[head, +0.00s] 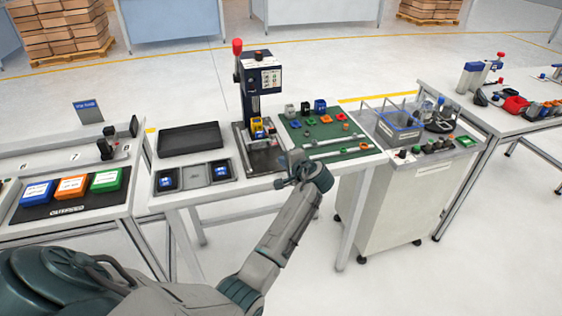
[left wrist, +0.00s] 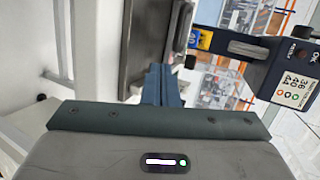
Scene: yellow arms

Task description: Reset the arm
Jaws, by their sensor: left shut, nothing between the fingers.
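My left arm reaches up from the bottom of the head view, and its gripper (head: 292,168) is over the front edge of the middle workbench, just in front of the press. In the left wrist view the gripper (left wrist: 163,72) has its fingers together with nothing between them. The dark blue press (head: 259,85) with a red knob stands on the bench behind the gripper, and part of it shows at the right of the left wrist view (left wrist: 285,70). A small yellow-and-blue piece (head: 258,128) sits at the press. My right gripper is in neither view.
The bench also holds a black tray (head: 189,138), a row of small bins (head: 194,175) and a green mat (head: 322,137) with several small parts. A left table bears blue, orange and green boxes (head: 72,187). A white cabinet (head: 390,208) stands right of the gripper. The floor in front is clear.

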